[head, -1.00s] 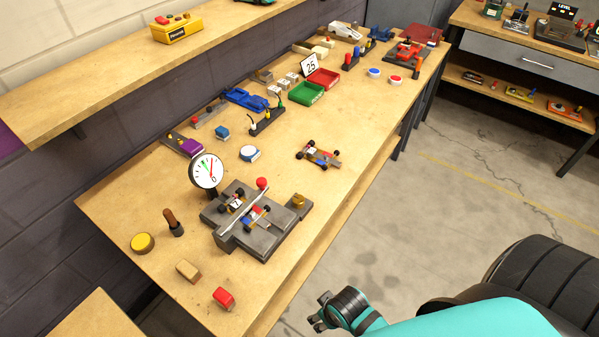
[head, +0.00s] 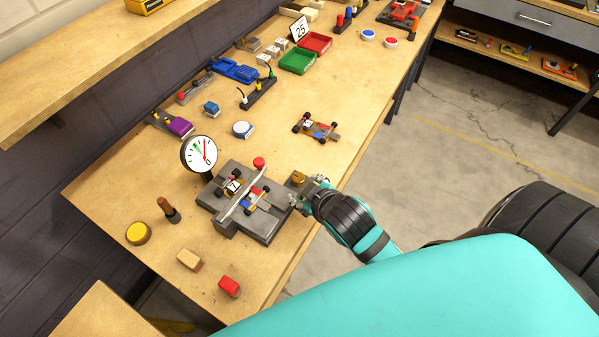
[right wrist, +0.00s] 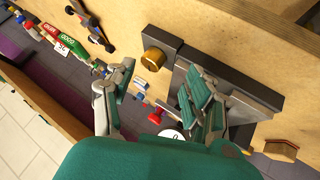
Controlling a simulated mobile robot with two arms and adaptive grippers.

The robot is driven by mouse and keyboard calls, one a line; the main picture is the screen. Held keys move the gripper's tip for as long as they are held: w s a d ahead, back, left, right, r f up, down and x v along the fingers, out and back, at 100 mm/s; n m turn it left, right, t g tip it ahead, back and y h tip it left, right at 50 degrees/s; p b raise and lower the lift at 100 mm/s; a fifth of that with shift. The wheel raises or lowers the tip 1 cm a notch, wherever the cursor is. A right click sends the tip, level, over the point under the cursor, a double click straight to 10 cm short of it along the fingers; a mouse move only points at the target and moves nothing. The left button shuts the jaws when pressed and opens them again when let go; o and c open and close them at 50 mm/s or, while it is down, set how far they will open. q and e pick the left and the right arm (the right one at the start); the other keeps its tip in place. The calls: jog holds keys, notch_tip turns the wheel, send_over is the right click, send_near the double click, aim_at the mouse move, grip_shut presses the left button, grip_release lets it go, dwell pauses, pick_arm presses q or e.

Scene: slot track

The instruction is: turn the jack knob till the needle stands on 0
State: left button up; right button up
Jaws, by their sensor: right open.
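The jack knob (head: 298,178) is a brass cylinder on a grey block at the right of the dark grey slot track (head: 268,228). In the right wrist view the knob (right wrist: 153,59) shows beyond the fingertips, between their two sides. My right gripper (head: 308,192) is open, close beside the knob; nothing is between its fingers (right wrist: 160,82). The round white gauge (head: 199,154) stands behind the track, with a red needle and a green mark. The needle points toward the upper part of the dial, away from the 0 at lower right. My left gripper is out of view.
Two small cars sit on the track beside a light bar and a red ball knob (head: 259,163). Another car (head: 318,128) stands behind. A red block (head: 229,286), a tan block (head: 189,259) and a yellow disc (head: 138,233) lie in front. The bench's right edge is near.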

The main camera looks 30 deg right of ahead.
jog(key=w+a+r+n+t+y, duration=0.35)
jog(key=w+r+n+t, duration=0.2)
jog(key=r, duration=0.55)
jog(key=w+a+r+n+t+y, duration=0.2)
jog(key=w+a+r+n+t, duration=0.4)
jog(key=r, duration=0.6)
jog(key=s+a+r+n+g+y, duration=0.35)
jog(key=a+n+g+y, duration=0.35)
jog(key=n, duration=0.6)
jog(key=s+a+r+n+g+y, duration=0.35)
jog(key=a+n+g+y, duration=0.2)
jog(key=n+y, duration=0.6)
jog(key=n+g+h, duration=0.8)
jog(key=n+h, duration=1.1)
jog(key=h, duration=0.4)
send_over(299, 176)
notch_tip(299, 176, down, 16)
notch_tip(299, 176, down, 17)
jog(key=p, duration=0.2)
jog(key=shift+p, duration=0.3)
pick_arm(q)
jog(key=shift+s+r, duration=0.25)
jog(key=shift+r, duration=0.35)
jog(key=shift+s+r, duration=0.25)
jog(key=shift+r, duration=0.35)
